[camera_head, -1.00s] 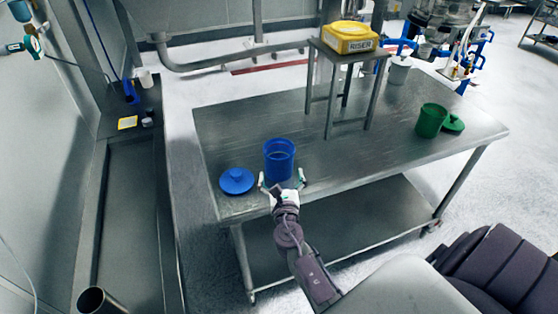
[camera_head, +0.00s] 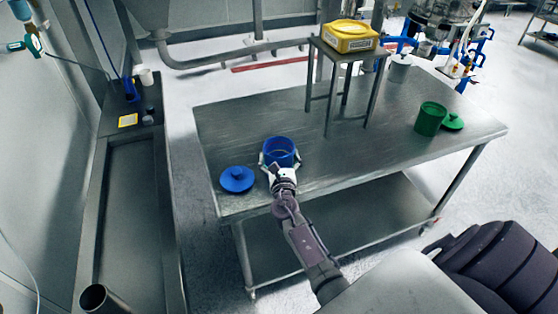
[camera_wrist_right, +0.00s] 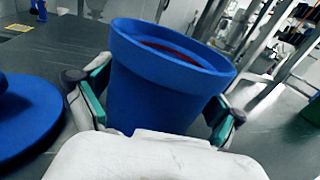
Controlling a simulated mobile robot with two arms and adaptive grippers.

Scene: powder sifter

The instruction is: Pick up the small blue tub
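The small blue tub (camera_head: 281,145) stands upright on the steel table, with its top open. In the right wrist view the tub (camera_wrist_right: 165,85) fills the middle, and something reddish shows inside its rim. My right gripper (camera_head: 280,160) has one finger on each side of the tub. In the wrist view its teal-padded fingers (camera_wrist_right: 157,105) flank the tub's wall and look spread, close to it; firm contact cannot be made out. A blue lid (camera_head: 237,179) with a knob lies left of the tub; it also shows in the wrist view (camera_wrist_right: 25,115). My left gripper is not in view.
A green tub (camera_head: 431,117) and green lid (camera_head: 453,121) are at the right. A white container (camera_head: 400,66) stands at the back.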

